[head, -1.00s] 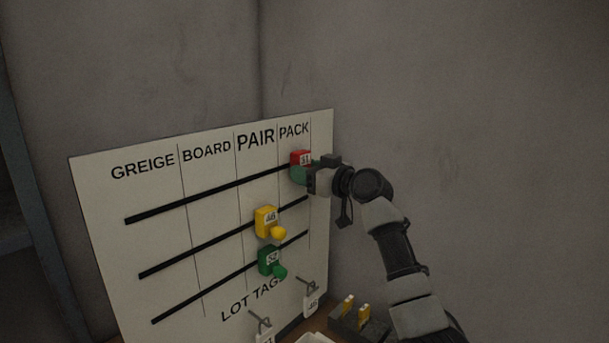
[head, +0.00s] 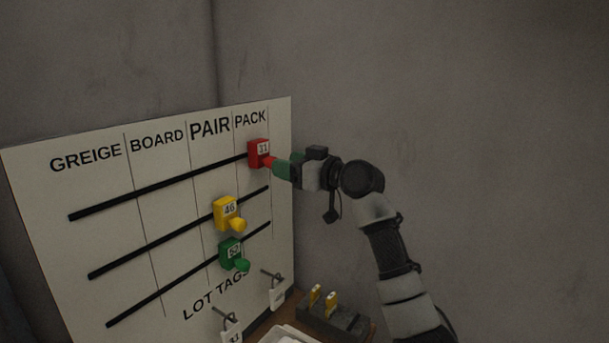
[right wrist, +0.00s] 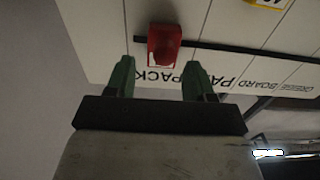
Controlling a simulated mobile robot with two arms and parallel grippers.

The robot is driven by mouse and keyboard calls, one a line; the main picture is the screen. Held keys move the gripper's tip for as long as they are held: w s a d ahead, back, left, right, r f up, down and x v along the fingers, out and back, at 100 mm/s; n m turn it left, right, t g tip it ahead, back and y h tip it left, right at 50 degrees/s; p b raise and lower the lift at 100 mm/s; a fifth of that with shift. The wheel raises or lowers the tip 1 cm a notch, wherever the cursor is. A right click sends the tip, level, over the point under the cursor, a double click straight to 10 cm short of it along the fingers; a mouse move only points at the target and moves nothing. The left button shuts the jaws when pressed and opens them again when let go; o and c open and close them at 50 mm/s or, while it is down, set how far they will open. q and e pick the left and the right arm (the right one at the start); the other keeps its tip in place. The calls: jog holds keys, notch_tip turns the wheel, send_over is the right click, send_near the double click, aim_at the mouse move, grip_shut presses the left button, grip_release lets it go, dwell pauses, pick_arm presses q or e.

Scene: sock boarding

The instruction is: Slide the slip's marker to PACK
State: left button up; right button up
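The red marker (head: 259,153) sits at the right end of the top track, in the PACK column of the white board (head: 60,170). Its red knob sticks out toward my right gripper. My right gripper (head: 282,169) is just right of the marker, with its green fingers pointing at the board. In the right wrist view the two fingers (right wrist: 158,70) are spread apart with nothing between them, and the red marker (right wrist: 164,45) lies just beyond the tips. My left gripper is out of view.
A yellow marker (head: 227,212) and a green marker (head: 232,253) sit on the lower tracks in the PAIR column. Tags (head: 278,298) hang on hooks below. A dark block (head: 335,321) with yellow pieces stands at lower right. The grey wall is behind.

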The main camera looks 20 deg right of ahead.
jog(key=shift+b+v, duration=0.5)
jog(key=shift+v, duration=1.75)
jog(key=shift+a, duration=0.1)
